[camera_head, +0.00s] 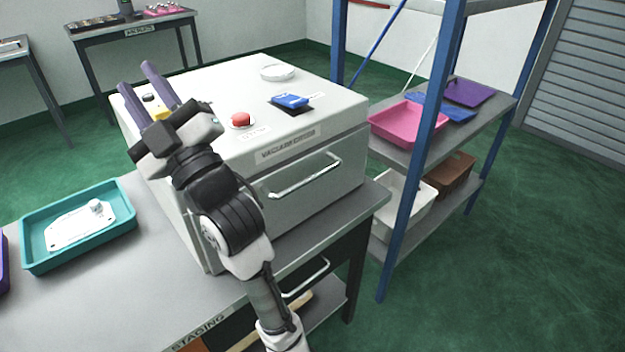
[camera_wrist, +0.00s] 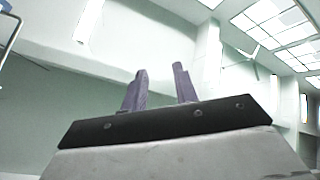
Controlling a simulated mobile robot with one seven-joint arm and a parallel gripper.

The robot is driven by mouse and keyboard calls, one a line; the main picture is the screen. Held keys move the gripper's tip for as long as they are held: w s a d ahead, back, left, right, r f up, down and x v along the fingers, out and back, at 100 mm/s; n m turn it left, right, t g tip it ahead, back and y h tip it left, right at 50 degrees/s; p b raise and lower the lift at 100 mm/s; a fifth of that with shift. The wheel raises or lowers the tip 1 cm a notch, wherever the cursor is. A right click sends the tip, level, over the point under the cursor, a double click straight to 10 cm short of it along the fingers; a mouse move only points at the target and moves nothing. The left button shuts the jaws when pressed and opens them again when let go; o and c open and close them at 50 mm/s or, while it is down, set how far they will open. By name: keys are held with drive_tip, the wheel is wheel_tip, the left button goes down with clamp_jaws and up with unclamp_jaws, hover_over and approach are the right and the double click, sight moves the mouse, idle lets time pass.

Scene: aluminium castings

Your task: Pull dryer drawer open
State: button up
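The dryer (camera_head: 325,115) is a white box on the staging table, with a label reading vacuum dryer on its front edge. Its drawer front (camera_head: 335,200) faces right-forward and looks closed, with a silver bar handle (camera_head: 304,177) across it. My gripper (camera_head: 138,84) is raised over the dryer's left side, its two purple fingers apart and pointing up and away from the handle. The wrist view shows the same fingers (camera_wrist: 161,78) apart with nothing between them, against wall and ceiling. My arm hides part of the dryer's left front.
On the dryer top are a red button (camera_head: 240,119), a blue item (camera_head: 290,101) and a white round dish (camera_head: 277,72). A teal tray (camera_head: 122,229) holding a white casting lies left. A blue-post shelf (camera_head: 408,190) stands close on the right. A table drawer handle (camera_head: 308,279) sits below.

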drive_tip(key=w+d+f+h, duration=0.6)
drive_tip(key=w+d+f, duration=0.2)
drive_tip(key=w+d, duration=0.15)
drive_tip(key=n+g+h+b, duration=0.1)
drive_tip(key=n+g+h, duration=0.35)
drive_tip(key=n, duration=0.35)
approach(317, 177)
drive_tip(key=shift+y, duration=0.25)
drive_tip(key=p+x, duration=0.4)
drive_tip(key=x, duration=0.6)
drive_tip(key=shift+w+a+f, duration=0.15)
drive_tip(key=shift+w, duration=0.15)
clamp_jaws()
